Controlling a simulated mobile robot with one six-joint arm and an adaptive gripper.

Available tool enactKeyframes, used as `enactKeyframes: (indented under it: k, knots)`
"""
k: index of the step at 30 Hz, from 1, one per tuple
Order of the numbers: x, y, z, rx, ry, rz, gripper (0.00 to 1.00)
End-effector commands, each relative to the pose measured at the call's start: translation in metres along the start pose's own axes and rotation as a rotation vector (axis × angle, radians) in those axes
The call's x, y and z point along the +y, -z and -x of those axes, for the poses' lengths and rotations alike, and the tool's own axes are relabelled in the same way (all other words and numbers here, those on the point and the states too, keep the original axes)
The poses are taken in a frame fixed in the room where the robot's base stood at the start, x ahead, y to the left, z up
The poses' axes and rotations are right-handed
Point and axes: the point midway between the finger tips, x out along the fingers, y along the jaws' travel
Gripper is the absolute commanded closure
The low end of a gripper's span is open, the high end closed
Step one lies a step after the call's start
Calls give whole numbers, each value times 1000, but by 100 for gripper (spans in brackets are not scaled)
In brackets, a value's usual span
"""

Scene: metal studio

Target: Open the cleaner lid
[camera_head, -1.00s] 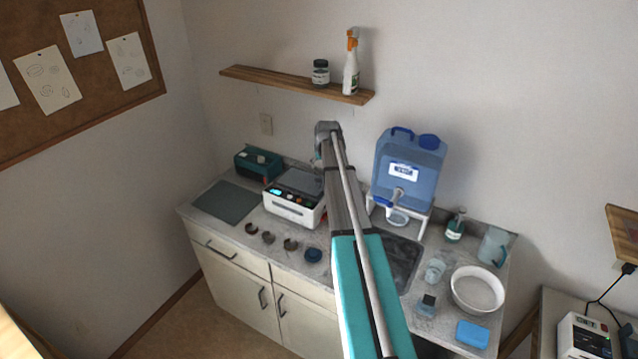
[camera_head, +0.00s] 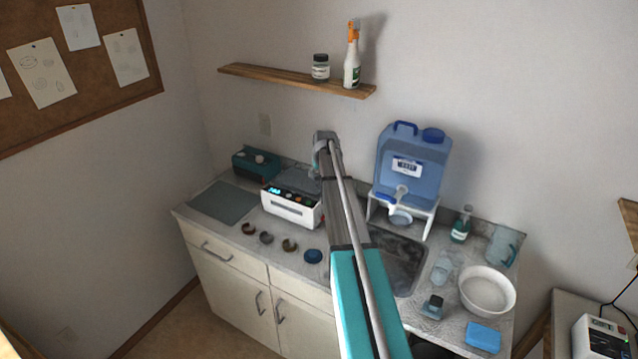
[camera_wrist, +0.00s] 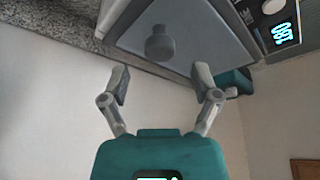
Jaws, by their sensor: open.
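The cleaner (camera_head: 291,208) is a white box with a dark control panel, lit display and grey lid on the counter, left of the sink. My arm hides part of its right side in the head view. My gripper (camera_wrist: 161,80) is open and empty. Its two fingers are spread either side of the knob's line and the knob lies beyond the fingertips, apparently untouched. In the head view my gripper is at the cleaner's back right, its fingers hard to make out.
A teal box (camera_head: 256,163) stands behind the cleaner at left. Small round parts and a blue disc (camera_head: 313,256) lie in front. A blue water jug (camera_head: 412,170) stands on a white stand to the right. A shelf (camera_head: 290,80) hangs above.

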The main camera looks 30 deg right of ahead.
Motion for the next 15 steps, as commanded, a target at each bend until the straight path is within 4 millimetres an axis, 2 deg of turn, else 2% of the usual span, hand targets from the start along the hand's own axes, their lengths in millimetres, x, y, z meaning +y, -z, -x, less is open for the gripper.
enactKeyframes:
  k: [1,6,15]
  knots:
    - [0,-1,-8,0,0,0,20]
    - [0,-1,-21,0,0,0,20]
    - [0,0,-33,0,0,0,20]
